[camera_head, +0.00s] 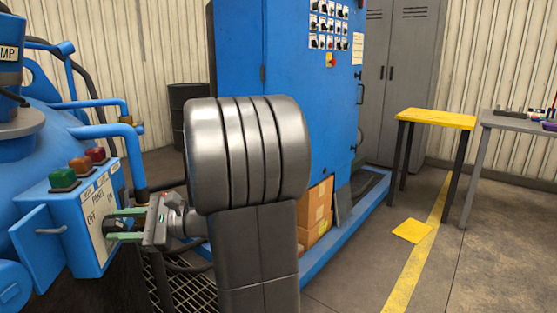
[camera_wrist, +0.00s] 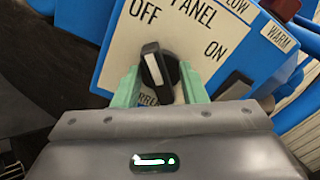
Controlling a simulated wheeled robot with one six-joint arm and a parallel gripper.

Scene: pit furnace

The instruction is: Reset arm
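My gripper (camera_head: 118,225) is at the front of a blue control box (camera_head: 84,235) in the head view. In the wrist view, its two green fingers (camera_wrist: 160,85) stand apart, one on each side of a black rotary knob (camera_wrist: 153,62). The knob's white line points up and slightly left, nearer the OFF mark than ON. The fingers are wider apart than the knob's handle; whether either touches the knob's base I cannot tell. Part of the lettering below the knob is hidden by the gripper. My arm covers the middle of the head view.
Green, brown and red buttons (camera_head: 80,167) sit on top of the box, beside blue pipes (camera_head: 100,103). A tall blue cabinet (camera_head: 265,60) stands behind my arm, with cardboard boxes (camera_head: 316,210) low down. A yellow table (camera_head: 437,118) stands right.

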